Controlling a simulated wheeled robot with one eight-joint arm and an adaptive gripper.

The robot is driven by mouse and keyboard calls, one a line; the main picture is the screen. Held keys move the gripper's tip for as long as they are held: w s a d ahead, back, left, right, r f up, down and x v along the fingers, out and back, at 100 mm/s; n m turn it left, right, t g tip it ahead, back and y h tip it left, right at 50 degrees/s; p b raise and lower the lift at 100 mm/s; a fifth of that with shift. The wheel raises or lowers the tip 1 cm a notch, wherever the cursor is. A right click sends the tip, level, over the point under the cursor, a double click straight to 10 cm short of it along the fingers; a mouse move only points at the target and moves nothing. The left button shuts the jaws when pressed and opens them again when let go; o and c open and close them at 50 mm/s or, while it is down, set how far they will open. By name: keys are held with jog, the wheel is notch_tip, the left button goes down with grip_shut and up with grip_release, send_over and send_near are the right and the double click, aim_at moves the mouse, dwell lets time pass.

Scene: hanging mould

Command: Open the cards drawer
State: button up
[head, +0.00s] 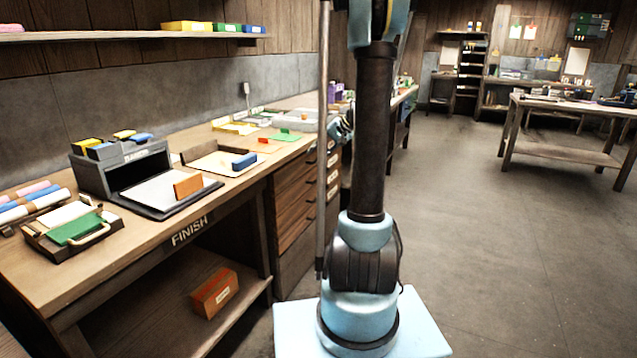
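A wooden drawer stack (296,200) stands under the long workbench, left of my column. Its visible drawer fronts look closed. Small pale labels (332,160) show on a narrow strip of fronts to the right of the pole, but they are too small to read. I cannot tell which drawer is the cards drawer. A light blue and dark end part of my arm shows beside the column, near the top of the drawers. My gripper's fingers cannot be made out there, and my column hides much of that area.
The workbench (140,245) holds a grey organiser (120,172), trays and coloured blocks. A "FINISH" label marks its front edge. An orange box (215,293) lies on the lower shelf. Open floor (465,240) spreads right of my base, with another table (560,108) farther back.

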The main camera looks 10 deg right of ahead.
jog(key=w+d+f+m+t+y, duration=0.15)
jog(key=w+d+f, duration=0.3)
jog(key=w, duration=0.55)
jog(key=w+d+f+t+y, duration=0.2)
jog(key=w+d+f+y, duration=0.1)
jog(key=w+d+f, duration=0.75)
jog(key=m+t, duration=0.2)
send_near(320, 178)
jog(key=shift+y, duration=0.25)
jog(key=x, duration=1)
jog(key=shift+w+a+f, duration=0.2)
jog(key=shift+f, duration=0.2)
grip_shut()
